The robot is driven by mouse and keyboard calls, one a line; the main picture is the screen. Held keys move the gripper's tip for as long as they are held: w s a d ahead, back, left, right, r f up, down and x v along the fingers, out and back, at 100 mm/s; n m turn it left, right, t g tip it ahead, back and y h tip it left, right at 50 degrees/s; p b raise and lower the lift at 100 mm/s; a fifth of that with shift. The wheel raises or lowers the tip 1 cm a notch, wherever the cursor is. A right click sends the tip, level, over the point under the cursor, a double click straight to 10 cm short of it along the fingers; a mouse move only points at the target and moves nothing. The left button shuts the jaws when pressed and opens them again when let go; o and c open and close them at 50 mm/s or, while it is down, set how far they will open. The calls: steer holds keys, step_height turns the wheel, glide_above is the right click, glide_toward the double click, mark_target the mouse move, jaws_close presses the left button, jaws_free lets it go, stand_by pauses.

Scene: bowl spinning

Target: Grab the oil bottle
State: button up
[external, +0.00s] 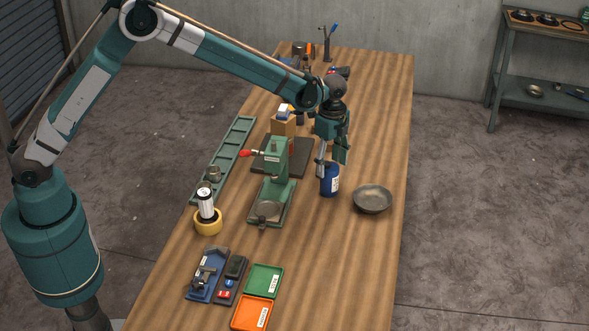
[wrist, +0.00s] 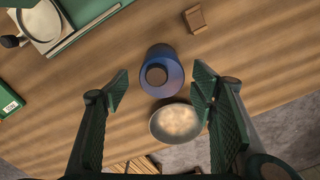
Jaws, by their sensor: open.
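A blue bottle (external: 329,183) with a white label stands upright on the wooden table; I take it to be the oil bottle. In the wrist view the bottle (wrist: 162,72) is seen from above, with a dark round opening at its top. My gripper (external: 333,162) points down just above the bottle, its fingers apart. In the wrist view the bottle lies between and a little beyond the open fingers of my gripper (wrist: 162,86), and nothing is held. In the external view the fingers partly hide the bottle's top.
A metal bowl (external: 372,199) sits close to the bottle's right. A green press (external: 272,188) stands to its left. A can in a yellow ring (external: 208,222), a blue tray (external: 207,274), a green tray (external: 265,280) and an orange tray (external: 252,313) lie nearer. The table's right side is mostly clear.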

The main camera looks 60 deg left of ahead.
steer(key=shift+w+a+f+p, duration=0.1)
steer(key=shift+f+p, duration=0.05)
steer(key=shift+f, duration=1.15)
steer(key=shift+a+f+p, duration=0.1)
steer(key=shift+f+p, duration=0.05)
steer(key=shift+f, duration=1.1)
steer(key=c, duration=1.2)
steer(key=shift+o, duration=0.2)
steer(key=shift+r, duration=0.15)
steer(key=shift+r+b, duration=0.35)
steer(key=shift+r, duration=4.55)
